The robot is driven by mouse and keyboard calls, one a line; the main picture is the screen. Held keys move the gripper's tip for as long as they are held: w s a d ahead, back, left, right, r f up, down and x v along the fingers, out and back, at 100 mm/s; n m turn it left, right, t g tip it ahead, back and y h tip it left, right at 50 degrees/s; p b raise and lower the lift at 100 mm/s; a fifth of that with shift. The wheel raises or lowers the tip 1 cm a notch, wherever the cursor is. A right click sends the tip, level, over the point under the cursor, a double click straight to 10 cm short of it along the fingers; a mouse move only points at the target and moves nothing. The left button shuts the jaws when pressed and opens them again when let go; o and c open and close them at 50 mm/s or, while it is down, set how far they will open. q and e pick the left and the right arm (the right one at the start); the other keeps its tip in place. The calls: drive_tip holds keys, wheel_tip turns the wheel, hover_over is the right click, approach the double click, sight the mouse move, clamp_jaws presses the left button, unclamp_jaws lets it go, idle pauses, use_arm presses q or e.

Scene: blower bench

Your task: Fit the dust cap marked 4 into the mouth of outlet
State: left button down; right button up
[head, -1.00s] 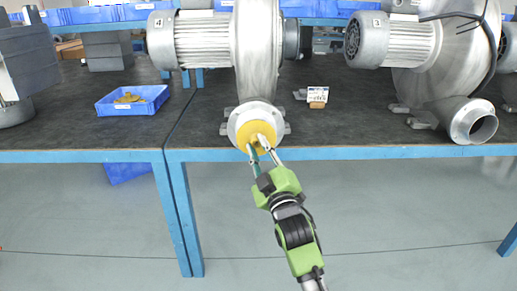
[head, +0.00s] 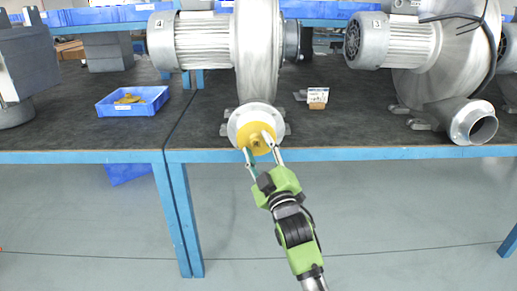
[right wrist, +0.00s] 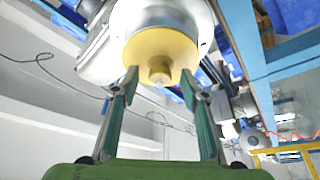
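The yellow dust cap (head: 256,141) is at the mouth of the flanged outlet (head: 234,128) of the blower marked 4. I cannot tell how deep the cap sits. My right gripper (head: 257,143) is in front of the cap. Its fingers (right wrist: 159,80) are spread on either side of the knob, apart from it. No number on the cap is readable. My left gripper is not in view.
A second blower marked 3 stands at the right, with its open outlet (head: 474,122) at the bench edge. A blue bin (head: 112,109) with yellow pieces sits on the left bench. A small box (head: 317,97) stands behind the outlet. The floor in front is clear.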

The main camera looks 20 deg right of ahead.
drive_tip(key=v, duration=1.2)
idle(0.3)
